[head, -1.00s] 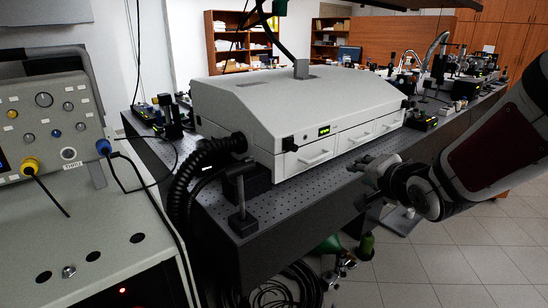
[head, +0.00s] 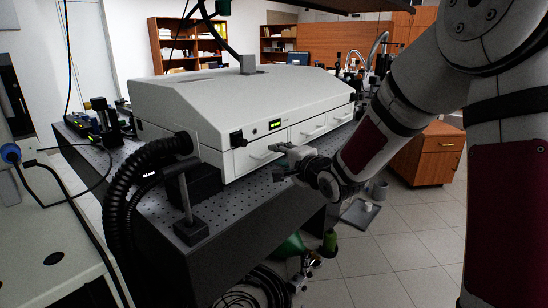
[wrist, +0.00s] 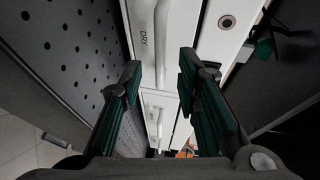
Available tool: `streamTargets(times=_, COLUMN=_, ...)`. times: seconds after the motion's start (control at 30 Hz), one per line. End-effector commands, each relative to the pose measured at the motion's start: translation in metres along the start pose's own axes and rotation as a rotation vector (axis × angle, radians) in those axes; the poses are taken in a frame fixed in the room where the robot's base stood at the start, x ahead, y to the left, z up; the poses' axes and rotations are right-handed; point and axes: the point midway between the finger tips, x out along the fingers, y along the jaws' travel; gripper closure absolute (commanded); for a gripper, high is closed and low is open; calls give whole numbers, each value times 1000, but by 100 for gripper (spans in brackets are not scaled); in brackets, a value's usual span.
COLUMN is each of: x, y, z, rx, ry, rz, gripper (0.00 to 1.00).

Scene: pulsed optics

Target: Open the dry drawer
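The dry drawer (wrist: 144,62) is a white drawer front in the wrist view, with the label "DRY" beside its pale bar handle (wrist: 161,45). In the head view, the nearest drawer front (head: 240,160) of the white cabinet looks flush and closed, with its handle (head: 262,156) showing. My gripper (head: 277,163) is just in front of that drawer, close to the handle's right end. In the wrist view my gripper (wrist: 160,66) is open, its two dark green fingers on either side of the handle's line. Contact with the handle cannot be told.
The white cabinet (head: 225,98) stands on a perforated black optical table (head: 150,212). Two more drawers (head: 308,131) lie farther along its front. A black corrugated hose (head: 120,205) and a post on a block (head: 188,205) stand at the near end.

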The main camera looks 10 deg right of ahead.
Motion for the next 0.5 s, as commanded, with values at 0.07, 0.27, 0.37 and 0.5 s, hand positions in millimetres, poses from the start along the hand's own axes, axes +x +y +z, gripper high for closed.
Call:
streamTargets(times=0.07, x=14, y=1, z=1, rx=1, ry=-1, rz=-1, gripper=70)
streamTargets(times=0.27, x=35, y=0, z=0, rx=1, ry=-1, rz=0, gripper=70)
streamTargets(times=0.37, x=39, y=0, z=0, rx=0, ry=0, rz=0, gripper=70)
streamTargets(times=0.5, x=40, y=0, z=0, rx=0, ry=1, rz=0, gripper=70)
